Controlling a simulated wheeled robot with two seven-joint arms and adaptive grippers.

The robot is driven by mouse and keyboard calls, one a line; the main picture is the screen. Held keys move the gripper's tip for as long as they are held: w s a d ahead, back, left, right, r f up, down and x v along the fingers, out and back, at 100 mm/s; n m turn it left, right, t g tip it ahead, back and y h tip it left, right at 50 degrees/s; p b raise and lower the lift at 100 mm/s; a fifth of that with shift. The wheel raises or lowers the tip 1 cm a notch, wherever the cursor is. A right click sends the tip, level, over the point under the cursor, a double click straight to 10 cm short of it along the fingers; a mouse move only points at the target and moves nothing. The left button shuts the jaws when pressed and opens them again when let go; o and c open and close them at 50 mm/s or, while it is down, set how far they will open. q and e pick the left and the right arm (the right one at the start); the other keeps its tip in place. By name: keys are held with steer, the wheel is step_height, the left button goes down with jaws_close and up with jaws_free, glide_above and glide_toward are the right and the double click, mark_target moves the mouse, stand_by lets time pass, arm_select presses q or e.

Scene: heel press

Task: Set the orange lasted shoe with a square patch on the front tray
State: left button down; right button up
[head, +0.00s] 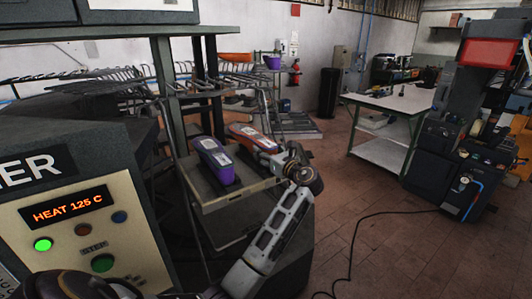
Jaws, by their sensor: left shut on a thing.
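An orange lasted shoe (247,134) with white and purple parts is at the back right of a grey-beige tray (223,199) in front of the machine. A purple lasted shoe (213,160) with a light patch on its upper stands to its left on the same tray. My left gripper (270,156) is at the near end of the orange shoe and is shut on it. The fingers are small and partly hidden by my wrist. I cannot tell whether the orange shoe touches the tray, or the shape of its patch. My right gripper is not in view.
The heater panel (75,225) stands close at left, reading HEAT 125 C with a green light lit. Machine posts (213,85) rise behind the tray. Racks (110,80) stand farther back. A white table (395,101) and another machine (455,140) are at right, with open floor between.

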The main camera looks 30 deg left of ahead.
arm_select(q)
steer(key=shift+f, duration=0.55)
stand_by(1.2)
steer(key=shift+c, duration=2)
jaws_free()
steer(key=shift+f, duration=0.2)
steer(key=v, duration=1.2)
steer(key=shift+r, duration=0.15)
